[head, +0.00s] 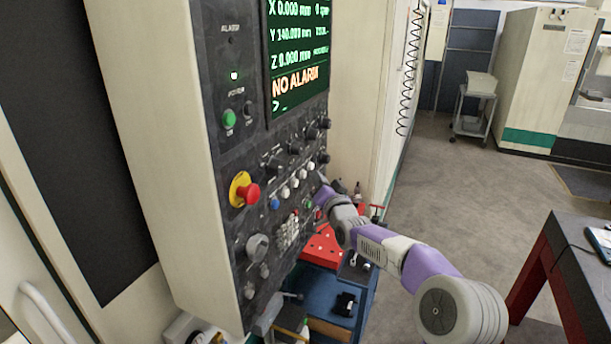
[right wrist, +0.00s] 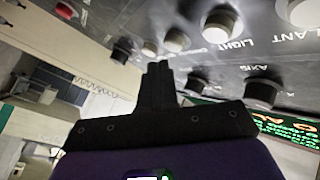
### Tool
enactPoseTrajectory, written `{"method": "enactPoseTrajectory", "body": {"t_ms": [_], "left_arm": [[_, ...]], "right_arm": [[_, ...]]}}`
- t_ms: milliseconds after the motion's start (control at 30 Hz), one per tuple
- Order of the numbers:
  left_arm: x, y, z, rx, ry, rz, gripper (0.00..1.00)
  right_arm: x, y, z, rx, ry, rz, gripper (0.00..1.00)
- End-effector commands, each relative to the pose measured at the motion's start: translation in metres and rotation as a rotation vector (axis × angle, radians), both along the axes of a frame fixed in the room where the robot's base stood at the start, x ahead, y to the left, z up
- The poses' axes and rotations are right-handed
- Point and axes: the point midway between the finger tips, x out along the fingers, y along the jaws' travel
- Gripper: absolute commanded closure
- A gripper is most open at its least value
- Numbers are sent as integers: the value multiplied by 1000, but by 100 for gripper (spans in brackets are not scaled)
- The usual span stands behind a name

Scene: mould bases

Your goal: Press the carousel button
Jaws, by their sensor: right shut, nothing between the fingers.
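The machine's control panel (head: 262,140) carries a row of small round buttons. The white buttons (head: 294,182) sit beside a blue button (head: 274,204), below a row of dark knobs (head: 295,146). I cannot read a carousel label, so I cannot tell which button it is. My right gripper (head: 321,181) is near the right end of the button row. My left gripper is out of view.
A red emergency stop (head: 248,192) on a yellow base and a green button (head: 229,119) are on the panel's left. The screen (head: 298,50) reads NO ALARM. A blue cart (head: 325,292) with a red top stands below. A dark table (head: 577,240) is at right.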

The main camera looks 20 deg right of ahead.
Motion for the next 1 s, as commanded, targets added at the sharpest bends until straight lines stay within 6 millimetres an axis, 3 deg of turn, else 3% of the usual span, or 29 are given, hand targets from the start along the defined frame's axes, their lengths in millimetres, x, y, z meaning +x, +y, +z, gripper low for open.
{"method": "enactPoseTrajectory", "body": {"t_ms": [1000], "left_arm": [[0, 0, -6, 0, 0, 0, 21]], "right_arm": [[7, 6, 0, 0, 0, 0, 100]]}}
